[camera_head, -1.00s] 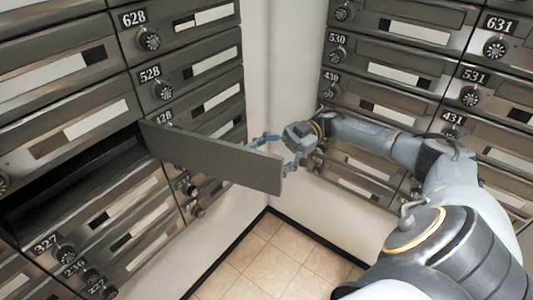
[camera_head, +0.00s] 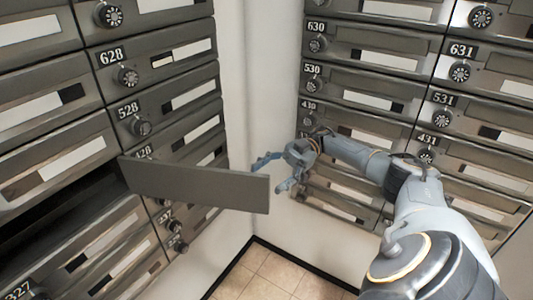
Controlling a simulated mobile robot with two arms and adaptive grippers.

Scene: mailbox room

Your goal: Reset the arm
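My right gripper (camera_head: 272,173) comes in on the arm from the right. Its fingers are spread apart and nothing shows between them. It is beside the free end of an open grey mailbox door (camera_head: 200,185), which sticks out from the left wall of boxes. One fingertip is partly close to or behind the door's upper edge; I cannot tell whether they touch. A dark open compartment (camera_head: 65,207) shows left of the door. My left gripper is not in view.
Mailboxes with dials and number plates line the left wall (camera_head: 165,60) and the right wall (camera_head: 375,85). A white corner wall (camera_head: 258,60) stands between them. The tiled floor (camera_head: 265,275) below is clear.

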